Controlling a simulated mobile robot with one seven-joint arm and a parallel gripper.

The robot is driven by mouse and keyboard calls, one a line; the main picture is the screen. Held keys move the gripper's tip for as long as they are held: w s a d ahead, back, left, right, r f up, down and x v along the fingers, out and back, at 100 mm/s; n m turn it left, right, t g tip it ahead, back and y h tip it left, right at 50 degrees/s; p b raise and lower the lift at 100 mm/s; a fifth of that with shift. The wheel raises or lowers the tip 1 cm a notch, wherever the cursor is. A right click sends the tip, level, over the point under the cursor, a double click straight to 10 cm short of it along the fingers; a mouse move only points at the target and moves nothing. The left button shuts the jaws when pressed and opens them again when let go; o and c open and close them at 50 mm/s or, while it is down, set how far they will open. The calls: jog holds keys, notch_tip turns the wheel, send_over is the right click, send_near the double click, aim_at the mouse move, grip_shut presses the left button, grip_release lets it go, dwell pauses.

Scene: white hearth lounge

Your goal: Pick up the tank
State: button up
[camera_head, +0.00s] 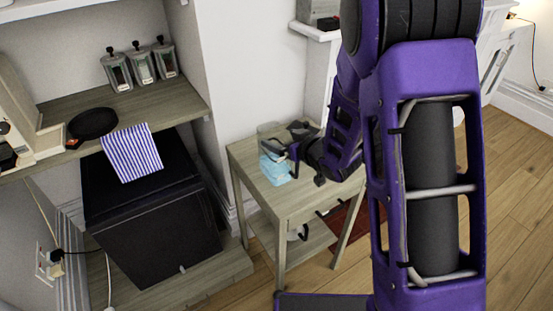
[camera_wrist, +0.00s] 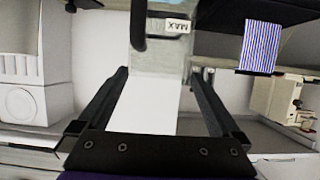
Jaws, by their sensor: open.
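The tank (camera_head: 268,135) looks like a clear container, standing on the small wooden side table in the head view. My gripper (camera_head: 292,142) is beside it and partly covers it. In the wrist view the tank (camera_wrist: 165,58) is translucent with a white "MAX" label and a dark bar, perhaps a handle, at its left. It shows ahead of and between the two fingers of my open gripper (camera_wrist: 163,90). I see no finger closed on it, and cannot tell whether one touches it.
A black cabinet (camera_head: 150,225) with a striped cloth (camera_head: 132,152) stands left. A shelf above holds a black pan (camera_head: 93,123) and several jars. Wooden floor (camera_head: 510,200) is clear at right.

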aim_at(276, 136)
jog(key=x, duration=0.4)
jog(key=shift+w+f, duration=0.15)
grip_shut()
